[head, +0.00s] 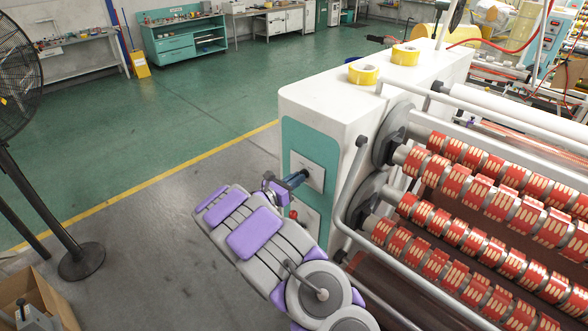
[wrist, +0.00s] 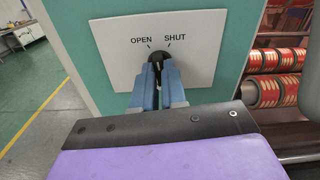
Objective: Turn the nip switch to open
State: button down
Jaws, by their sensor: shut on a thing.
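The nip switch (wrist: 155,57) is a dark round knob on a white plate (wrist: 205,65) marked OPEN at left and SHUT at right. The plate also shows in the head view (head: 313,172), on the teal end panel of the white machine. My gripper (wrist: 157,88) has blue fingers closed on the switch's dark handle, just below the labels. In the head view my gripper (head: 300,177) reaches the plate and hides the switch. The fingers cover most of the handle, so I cannot tell exactly which mark it points to.
A red button (head: 293,214) sits on a lower plate beside my arm. A curved metal rail (head: 350,190) and rollers with red sleeves (head: 470,190) are to the right. A black fan (head: 80,258) and a cardboard box (head: 50,295) stand at left. The floor beyond is clear.

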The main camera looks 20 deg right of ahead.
jog(key=shift+w+r+n+p, duration=0.1)
jog(key=shift+n+p, duration=0.75)
jog(key=shift+n, duration=0.3)
jog(key=shift+w+r+n+p, duration=0.1)
jog(key=shift+n+p, duration=0.7)
jog(key=shift+n, duration=0.35)
jog(key=c, duration=1.2)
grip_release()
jog(key=shift+w+f, duration=0.1)
jog(key=shift+f, duration=0.1)
jog(key=shift+d, duration=0.1)
jog(key=b+v, duration=0.1)
jog(key=v, duration=1.6)
jog(key=shift+a, duration=0.25)
